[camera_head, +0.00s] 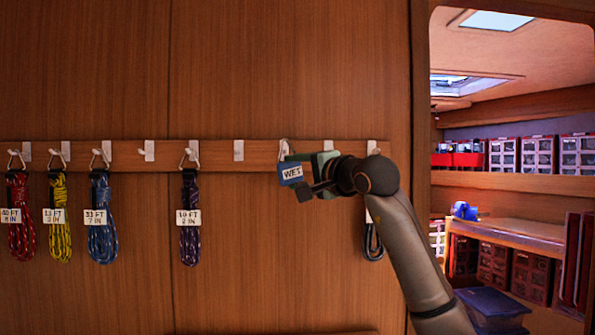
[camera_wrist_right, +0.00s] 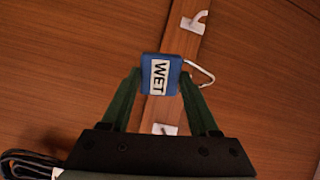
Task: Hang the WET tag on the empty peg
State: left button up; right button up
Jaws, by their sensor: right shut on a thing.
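The WET tag (camera_head: 291,172) is a blue block with a white label and a thin white wire loop. My right gripper (camera_head: 300,170) is shut on it and holds it in front of the wooden peg rail (camera_head: 215,155). In the right wrist view the tag (camera_wrist_right: 160,75) sits between the two green fingers, its loop (camera_wrist_right: 206,74) sticking out to the right. One bare peg (camera_wrist_right: 194,22) shows beyond the tag. Another white plate (camera_wrist_right: 165,129) is nearer the palm. The tag covers the rail between them, so I cannot tell whether the loop is around a peg. My left gripper is out of view.
Labelled red (camera_head: 20,225), yellow (camera_head: 60,235), blue (camera_head: 102,230) and purple (camera_head: 189,240) coils hang at the left. A dark coil (camera_head: 373,243) hangs at the right, partly behind my arm. Another bare peg (camera_head: 149,151) lies between the blue and purple coils.

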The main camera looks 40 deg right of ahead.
aim_at(300, 173)
jog(key=shift+w+d+f+p, duration=0.1)
jog(key=shift+w+d+p, duration=0.4)
jog(key=shift+w, duration=0.4)
jog(key=shift+w+d+p, duration=0.25)
jog(key=shift+w+d, duration=0.3)
jog(key=shift+w, duration=0.3)
jog(key=shift+w+d+f+p, duration=0.4)
jog(key=shift+w+f+p, duration=0.05)
jog(key=shift+w, duration=0.05)
jog(key=shift+f, duration=0.1)
jog(key=shift+w+f, duration=0.1)
jog(key=o, duration=1.4)
